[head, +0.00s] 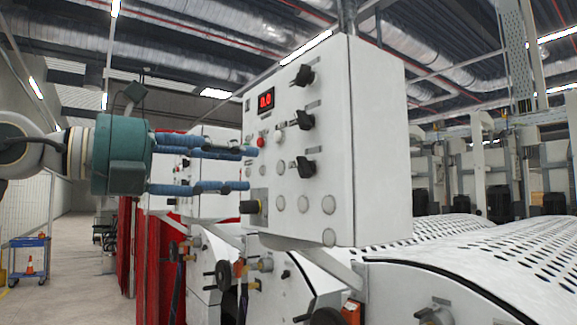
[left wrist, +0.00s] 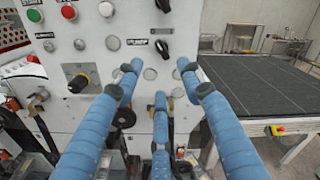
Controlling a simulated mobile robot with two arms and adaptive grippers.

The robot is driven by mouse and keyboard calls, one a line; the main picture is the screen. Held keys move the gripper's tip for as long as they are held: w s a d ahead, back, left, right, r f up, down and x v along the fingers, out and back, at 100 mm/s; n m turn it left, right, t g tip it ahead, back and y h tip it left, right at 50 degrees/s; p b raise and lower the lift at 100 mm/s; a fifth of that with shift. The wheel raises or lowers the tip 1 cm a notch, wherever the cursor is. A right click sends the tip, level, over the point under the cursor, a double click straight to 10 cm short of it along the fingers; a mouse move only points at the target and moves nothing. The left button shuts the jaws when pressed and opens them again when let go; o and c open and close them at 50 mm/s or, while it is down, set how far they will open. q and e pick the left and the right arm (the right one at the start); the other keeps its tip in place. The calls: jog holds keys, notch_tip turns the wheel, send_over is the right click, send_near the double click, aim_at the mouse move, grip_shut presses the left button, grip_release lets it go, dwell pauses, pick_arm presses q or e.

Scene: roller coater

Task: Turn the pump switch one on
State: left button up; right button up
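A white control box (head: 375,140) carries three black rotary switches: an upper one (head: 303,76), a middle one (head: 301,122) and a lower one (head: 303,167). My left gripper (head: 249,168), teal with blue fingers, is open and empty at the left of the panel face. In the left wrist view its fingers (left wrist: 158,78) are spread toward the panel. One black switch (left wrist: 162,48) shows just above and between the fingertips there. My right gripper is not in view.
The panel also has a red display (head: 266,101), a red button (head: 261,142), several pale round buttons and a black knob (head: 250,207) on a plate. Perforated white rollers (head: 500,245) lie below right. A dark flat bed (left wrist: 265,85) stands right in the wrist view.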

aim_at(297, 166)
pick_arm(q)
jog(key=p+x, duration=0.4)
jog(key=x, duration=0.5)
jog(key=shift+d+r, duration=0.15)
jog(key=shift+r, duration=0.05)
jog(key=shift+p+x, duration=0.45)
jog(key=shift+x, duration=0.35)
jog(key=shift+f, duration=0.15)
jog(key=shift+c, duration=0.5)
grip_shut()
